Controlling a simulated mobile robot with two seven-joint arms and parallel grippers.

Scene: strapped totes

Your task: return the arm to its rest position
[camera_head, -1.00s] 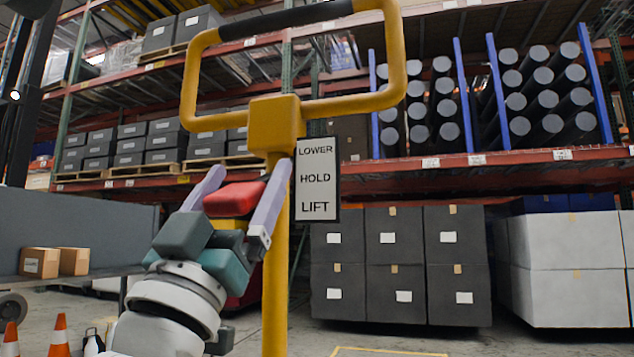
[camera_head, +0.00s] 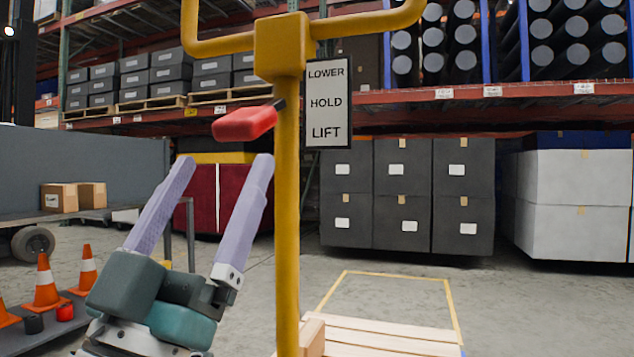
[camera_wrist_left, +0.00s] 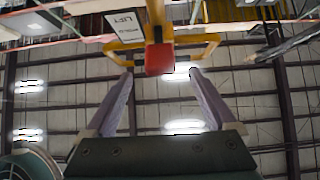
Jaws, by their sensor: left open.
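My left gripper (camera_head: 224,162) is open and empty, its two pale lilac fingers pointing up and well apart. It is below the red lever grip (camera_head: 245,123), which sticks out to the left of the yellow post (camera_head: 287,200). In the left wrist view the red grip (camera_wrist_left: 159,58) shows ahead, between and beyond the open fingertips (camera_wrist_left: 161,74), with no visible contact. The sign (camera_head: 328,103) beside the post reads LOWER, HOLD, LIFT; the grip is about level with the lower half of it. My right gripper is in neither view.
A wooden pallet (camera_head: 385,335) lies at the bottom, by a yellow floor outline (camera_head: 395,274). Dark stacked totes (camera_head: 403,195) and white ones (camera_head: 575,205) stand behind. Traffic cones (camera_head: 45,285) are at lower left, a cart with cartons (camera_head: 60,197) behind them. Open floor lies between.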

